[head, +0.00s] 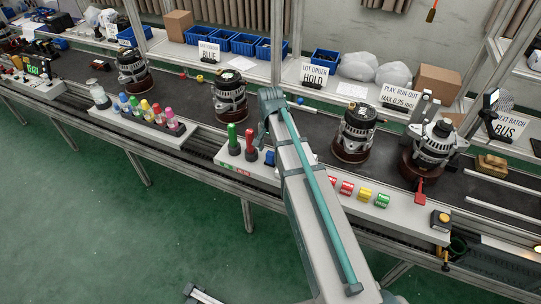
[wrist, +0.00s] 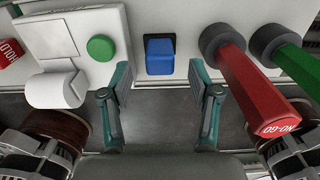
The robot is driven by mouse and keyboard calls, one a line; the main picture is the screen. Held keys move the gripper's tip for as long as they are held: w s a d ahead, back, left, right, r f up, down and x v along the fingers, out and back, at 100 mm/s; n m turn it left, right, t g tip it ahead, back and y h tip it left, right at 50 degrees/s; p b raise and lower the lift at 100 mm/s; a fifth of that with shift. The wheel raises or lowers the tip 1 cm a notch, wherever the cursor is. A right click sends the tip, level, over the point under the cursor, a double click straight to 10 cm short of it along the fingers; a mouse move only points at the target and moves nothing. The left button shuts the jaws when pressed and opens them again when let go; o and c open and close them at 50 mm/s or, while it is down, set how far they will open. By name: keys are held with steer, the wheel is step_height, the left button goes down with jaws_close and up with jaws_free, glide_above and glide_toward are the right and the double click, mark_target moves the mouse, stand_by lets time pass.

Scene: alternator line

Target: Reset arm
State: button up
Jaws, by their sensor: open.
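My gripper (wrist: 159,76) is open in the wrist view, with nothing between its two teal-edged fingers. A blue square button (wrist: 160,56) on a pale panel lies just beyond the gap between the fingertips. A red handle marked NO-GO (wrist: 245,85) stands to the right of the right finger, with a green handle (wrist: 300,65) beside it. In the head view my arm (head: 305,185) reaches up over the line and hides the gripper. The red handle (head: 251,147), the green handle (head: 233,139) and the blue button (head: 269,158) show left of the arm.
A white unit with a paper roll (wrist: 58,90) and a green round button (wrist: 100,48) are left of the fingers. Alternators (head: 230,97) (head: 355,132) stand on the dark conveyor either side of my arm. Blue bins (head: 243,43) line the back shelf.

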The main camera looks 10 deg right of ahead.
step_height(320, 180, up, 7)
steer(key=shift+a+f, duration=0.1)
steer(key=w+a+r, duration=0.1)
steer(key=a, duration=0.1)
steer(key=w+a+r+t, duration=0.1)
steer(key=a+r, duration=0.1)
steer(key=w+a+r+n+t, duration=0.1)
steer(key=a+r, duration=0.1)
steer(key=shift+w+a+p, duration=0.3)
steer(key=shift+w, duration=0.05)
steer(key=s+a+f+n, duration=0.35)
steer(key=a+f, duration=0.45)
steer(key=f, duration=0.3)
steer(key=s+d+f+g+p, duration=0.2)
steer(key=s+d+f, duration=0.3)
steer(key=s+f, duration=0.55)
steer(key=s+d+f+n+g+p, duration=0.1)
steer(key=s+d+f+g, duration=0.1)
steer(key=s+f, duration=0.4)
steer(key=s+d+f+n+g+p, duration=0.1)
steer(key=s+d+f, duration=0.3)
steer(key=s, duration=1.3)
steer(key=s+d+f+n+g+p, duration=0.1)
steer(key=s+d+f+g, duration=0.2)
steer(key=s+f, duration=0.6)
steer(key=s+d, duration=0.1)
steer(key=s, duration=0.2)
steer(key=shift+s+g+p, duration=0.25)
steer(key=shift+g+p, duration=0.05)
steer(key=shift+g, duration=0.1)
